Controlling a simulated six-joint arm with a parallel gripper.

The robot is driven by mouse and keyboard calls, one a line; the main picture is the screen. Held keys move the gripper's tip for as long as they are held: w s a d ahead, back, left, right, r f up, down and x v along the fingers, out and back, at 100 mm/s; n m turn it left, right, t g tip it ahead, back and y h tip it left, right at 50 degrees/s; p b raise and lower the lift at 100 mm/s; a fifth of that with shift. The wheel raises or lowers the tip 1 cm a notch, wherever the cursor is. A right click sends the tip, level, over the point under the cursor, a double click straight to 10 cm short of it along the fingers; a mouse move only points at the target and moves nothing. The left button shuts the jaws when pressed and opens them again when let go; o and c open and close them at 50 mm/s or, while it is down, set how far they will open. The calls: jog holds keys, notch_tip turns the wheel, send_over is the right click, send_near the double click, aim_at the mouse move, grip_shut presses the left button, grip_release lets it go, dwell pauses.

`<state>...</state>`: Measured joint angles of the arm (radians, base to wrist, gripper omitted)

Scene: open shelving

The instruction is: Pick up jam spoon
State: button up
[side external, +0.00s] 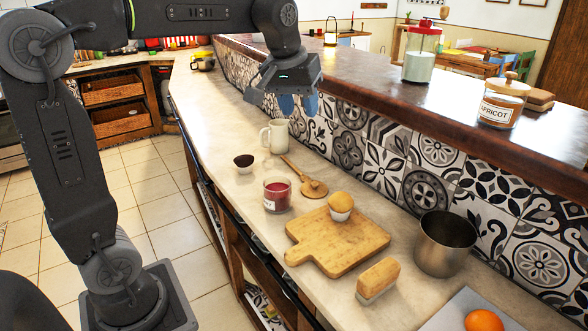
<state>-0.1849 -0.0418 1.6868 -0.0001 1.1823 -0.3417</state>
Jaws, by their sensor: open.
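A wooden spoon (314,188), the only spoon I can see, lies on the counter. Its bowl faces the viewer's side and its handle slants back to the left toward the white mug. It lies right of a glass jar of red jam (277,196), apart from it. My gripper (298,105) has blue fingertips and is open and empty. It hangs in the air above and behind the spoon in the picture, near the tiled wall, clear of the counter objects. The spoon is fully visible.
A white mug (276,136) and a small dark-filled bowl (244,163) stand near the spoon's handle. A cutting board (338,240), a small cup with a round bun (341,205) and a metal pot (445,244) are nearer. The raised ledge (400,95) runs behind.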

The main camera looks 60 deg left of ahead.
jog(key=w+a+f+n+g, duration=0.1)
jog(key=w+a+f+n, duration=0.15)
jog(key=w+a, duration=0.6)
jog(key=n+g, duration=0.3)
jog(key=n, duration=0.5)
send_over(300, 171)
notch_tip(300, 171, down, 16)
jog(key=shift+h, duration=0.3)
notch_tip(300, 171, down, 9)
jog(key=shift+a+r, duration=0.1)
jog(key=shift+a, duration=0.05)
jog(key=shift+s+d+f, duration=0.1)
jog(key=shift+f, duration=1.25)
jog(key=shift+s+d+f, duration=0.1)
jog(key=shift+f, duration=1.25)
jog(key=shift+c, duration=0.2)
grip_shut()
